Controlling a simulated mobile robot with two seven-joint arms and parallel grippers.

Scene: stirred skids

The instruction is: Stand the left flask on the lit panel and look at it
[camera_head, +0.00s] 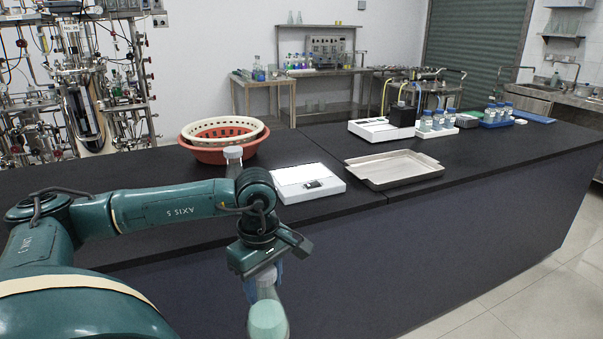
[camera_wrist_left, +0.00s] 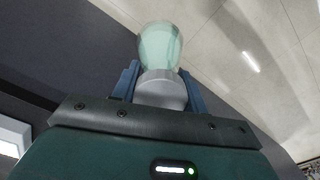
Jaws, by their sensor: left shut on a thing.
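My left gripper (camera_head: 264,278) is shut on the grey cap of a clear flask (camera_head: 268,318) with pale green contents. The flask hangs below the gripper, in front of the bench's near edge and apart from the bench top. In the left wrist view, the flask (camera_wrist_left: 160,45) extends out from between the fingers (camera_wrist_left: 160,88), over the floor. The lit panel (camera_head: 296,174), a white slab with a bright top and small dark display, lies on the bench behind the gripper. Its top looks bare. Another capped flask (camera_head: 233,154) stands partly hidden behind my left arm. My right gripper is out of view.
A red basin (camera_head: 205,154) with a pale perforated ring stands left of the panel. A metal tray (camera_head: 395,183) lies right of it. White equipment and racks of blue-capped bottles (camera_head: 432,127) stand farther back. The dark bench top (camera_head: 350,215) is clear in front.

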